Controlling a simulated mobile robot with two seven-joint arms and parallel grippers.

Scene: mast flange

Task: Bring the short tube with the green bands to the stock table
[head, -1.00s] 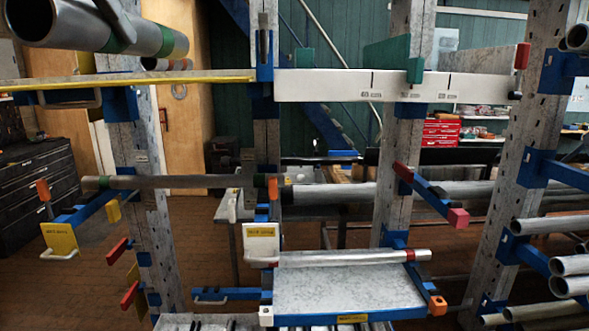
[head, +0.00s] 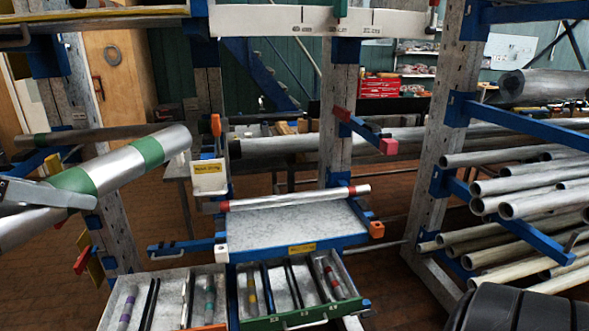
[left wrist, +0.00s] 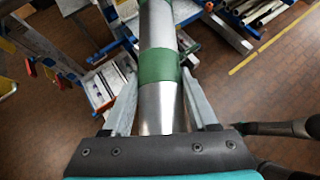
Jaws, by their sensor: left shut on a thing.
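The short tube with the green bands (head: 113,173) is a thick silver tube at the left of the head view. It is tilted, its upper end to the right, with two green bands showing. My left gripper (head: 72,195) is shut on it near the lower green band; the tube's lower end runs out of the picture. In the left wrist view the tube (left wrist: 158,25) lies lengthwise between the two fingers (left wrist: 160,92), a green band close beyond them. I cannot pick out the stock table with certainty. My right gripper is not in view.
A rack with perforated posts (head: 335,135) and blue arms stands ahead. A grey tray (head: 285,228) bears a thin red-banded tube (head: 295,198). Open drawers (head: 300,318) below hold thin pieces. Several pipes (head: 530,185) jut out at the right. Brown floor (head: 395,215) shows between.

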